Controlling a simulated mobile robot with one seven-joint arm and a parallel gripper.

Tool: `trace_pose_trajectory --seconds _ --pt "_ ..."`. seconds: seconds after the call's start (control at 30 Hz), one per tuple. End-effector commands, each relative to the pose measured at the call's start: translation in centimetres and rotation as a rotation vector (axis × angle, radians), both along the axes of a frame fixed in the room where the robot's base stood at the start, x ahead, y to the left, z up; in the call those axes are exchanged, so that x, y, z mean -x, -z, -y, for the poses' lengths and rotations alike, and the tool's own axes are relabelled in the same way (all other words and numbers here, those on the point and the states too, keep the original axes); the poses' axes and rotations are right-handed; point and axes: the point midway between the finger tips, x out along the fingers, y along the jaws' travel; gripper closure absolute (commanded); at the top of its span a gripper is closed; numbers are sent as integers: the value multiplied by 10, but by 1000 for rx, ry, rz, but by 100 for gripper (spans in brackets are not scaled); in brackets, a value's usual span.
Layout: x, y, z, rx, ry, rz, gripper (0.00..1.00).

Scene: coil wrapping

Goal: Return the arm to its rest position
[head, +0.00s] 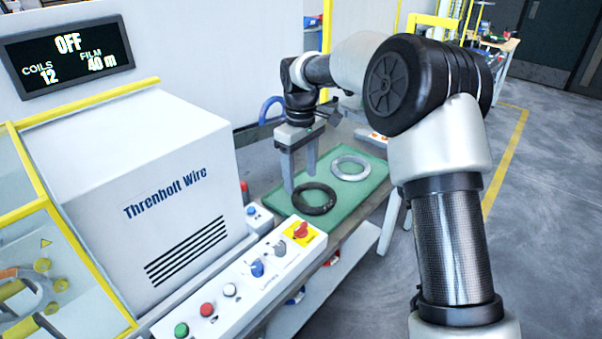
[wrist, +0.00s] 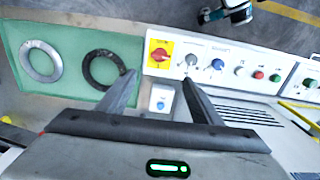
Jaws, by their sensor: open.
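My gripper (head: 300,168) is open and empty, pointing down near the left part of the green mat. In the wrist view its two fingers (wrist: 161,82) stand apart with nothing between them. A dark coil (head: 314,199) lies flat on the mat close to the fingertips; it also shows in the wrist view (wrist: 90,73) left of the fingers. A silver coil (head: 350,167) lies flat on the mat, farther from the gripper, and appears at the far left of the wrist view (wrist: 27,65). My arm reaches out from the lower right of the head view.
The green mat (head: 352,209) covers part of the bench beside the machine (head: 170,150). A control panel (head: 240,275) with a red-on-yellow rotary switch (head: 300,231) and several buttons runs along the machine's front. A display (head: 68,55) reads OFF. The floor at right is open.

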Motion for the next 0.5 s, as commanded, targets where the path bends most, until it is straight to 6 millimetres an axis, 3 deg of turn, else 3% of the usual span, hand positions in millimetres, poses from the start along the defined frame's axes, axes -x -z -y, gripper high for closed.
trace_pose_trajectory --seconds 0.13,0.27,0.4,0.5 --pt "7 -21 8 8 23 22 41" --pt "32 -71 29 21 98 79 41" --pt "78 -131 65 26 231 163 41" --pt "116 -164 90 17 339 220 41"
